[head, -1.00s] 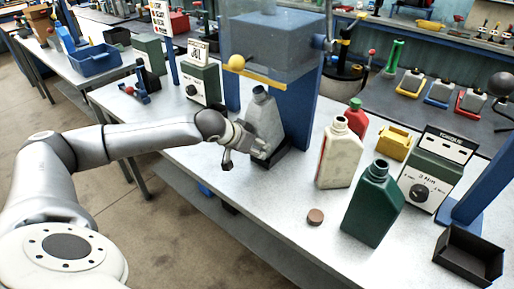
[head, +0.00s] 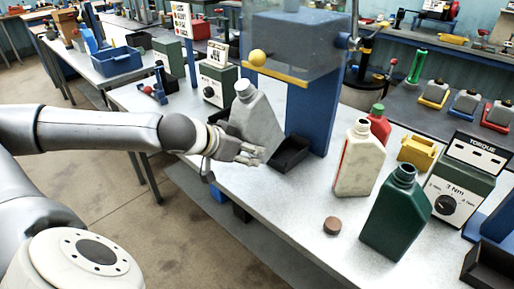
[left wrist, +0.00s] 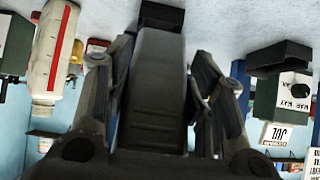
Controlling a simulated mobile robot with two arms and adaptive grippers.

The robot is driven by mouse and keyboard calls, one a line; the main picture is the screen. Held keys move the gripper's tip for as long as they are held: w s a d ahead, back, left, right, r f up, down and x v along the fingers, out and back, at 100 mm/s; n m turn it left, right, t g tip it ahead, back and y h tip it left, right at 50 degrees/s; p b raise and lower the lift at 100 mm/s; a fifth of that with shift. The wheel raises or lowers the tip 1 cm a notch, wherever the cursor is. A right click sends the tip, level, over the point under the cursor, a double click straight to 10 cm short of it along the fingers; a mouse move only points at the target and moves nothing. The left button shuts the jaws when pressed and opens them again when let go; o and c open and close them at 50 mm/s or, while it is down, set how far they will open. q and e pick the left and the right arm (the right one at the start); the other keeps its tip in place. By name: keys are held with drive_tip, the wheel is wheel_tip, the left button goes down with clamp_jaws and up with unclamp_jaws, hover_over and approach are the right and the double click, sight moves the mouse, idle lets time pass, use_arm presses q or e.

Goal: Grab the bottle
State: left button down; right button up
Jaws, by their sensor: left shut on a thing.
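A grey bottle (head: 257,118) with a pale top is held, slightly tilted, by my left gripper (head: 246,151). The gripper is shut on its lower part, and the fingers hide some of it. In the left wrist view a dark body (left wrist: 157,90), which looks like the held bottle in shade, fills the space between my left fingers. A cream bottle (head: 359,165) with a red stripe, a dark green bottle (head: 391,215) and a red bottle (head: 379,124) stand to the right. My right gripper is not in view.
A blue press stand (head: 312,115) with a clear guard rises behind the holder. A brown cap (head: 332,226) lies on the grey table (head: 290,205). The table's front edge is below my arm.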

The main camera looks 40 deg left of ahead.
use_arm(q)
drive_tip(key=s+a+r+g+p, duration=0.1)
drive_tip(key=s+g+p, duration=0.4)
drive_tip(key=s+p, duration=0.5)
drive_tip(key=s+r, duration=0.1)
drive_tip(key=s, duration=0.3)
drive_tip(key=shift+s+a+r+g, duration=0.15)
drive_tip(key=shift+g, duration=0.15)
idle(0.4)
